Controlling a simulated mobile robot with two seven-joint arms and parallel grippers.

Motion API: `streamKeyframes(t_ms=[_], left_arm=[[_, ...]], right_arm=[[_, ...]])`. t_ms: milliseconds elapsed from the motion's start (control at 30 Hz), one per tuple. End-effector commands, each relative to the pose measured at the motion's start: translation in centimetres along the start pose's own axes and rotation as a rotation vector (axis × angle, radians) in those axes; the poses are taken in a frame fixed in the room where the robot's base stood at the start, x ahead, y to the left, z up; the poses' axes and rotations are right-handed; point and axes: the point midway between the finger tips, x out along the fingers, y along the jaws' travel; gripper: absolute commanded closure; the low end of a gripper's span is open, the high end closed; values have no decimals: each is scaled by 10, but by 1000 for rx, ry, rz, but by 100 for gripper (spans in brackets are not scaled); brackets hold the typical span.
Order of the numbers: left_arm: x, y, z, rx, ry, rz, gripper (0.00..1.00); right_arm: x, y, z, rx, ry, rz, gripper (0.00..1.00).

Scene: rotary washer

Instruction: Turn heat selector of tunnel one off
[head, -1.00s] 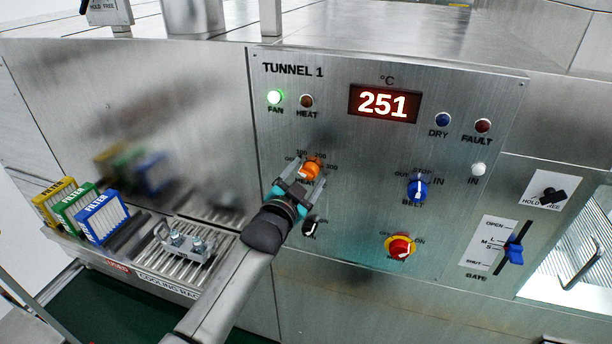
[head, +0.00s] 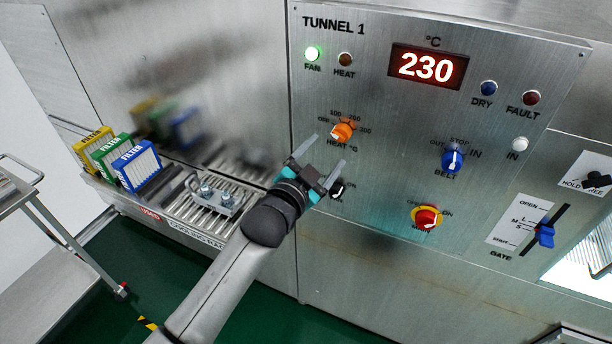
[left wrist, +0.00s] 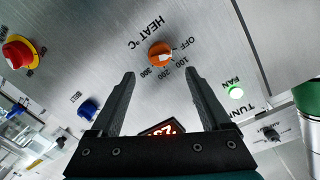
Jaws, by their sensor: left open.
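The orange heat selector (head: 343,131) of tunnel one sits on the steel panel, under the HEAT lamp. It carries a white pointer mark, and its scale reads OFF, 100, 200, 300. In the left wrist view the knob (left wrist: 160,54) lies just beyond and between my fingertips; I cannot tell its exact setting. My left gripper (head: 326,151) is open and empty, a little below and left of the knob, apart from it. The red display (head: 428,66) reads 230. The HEAT lamp (head: 345,59) looks unlit; the green FAN lamp (head: 312,54) is lit. My right gripper is not in view.
A small black knob (head: 337,188) is close to my gripper. The blue belt knob (head: 452,160), red-yellow main switch (head: 426,217) and blue gate lever (head: 545,236) are to the right. Filters (head: 137,166) stand on the cooling rack (head: 193,224) at left.

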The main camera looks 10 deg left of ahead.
Motion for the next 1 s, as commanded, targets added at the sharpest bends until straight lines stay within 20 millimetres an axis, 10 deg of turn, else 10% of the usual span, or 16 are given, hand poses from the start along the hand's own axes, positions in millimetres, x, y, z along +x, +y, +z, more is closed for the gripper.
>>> streamKeyframes(t_ms=[500, 1000], left_arm=[[-68, 0, 1, 0, -2, 1, 19], [-74, 0, 0, 0, -1, 0, 19]], right_arm=[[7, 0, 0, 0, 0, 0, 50], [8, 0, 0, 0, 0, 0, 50]])
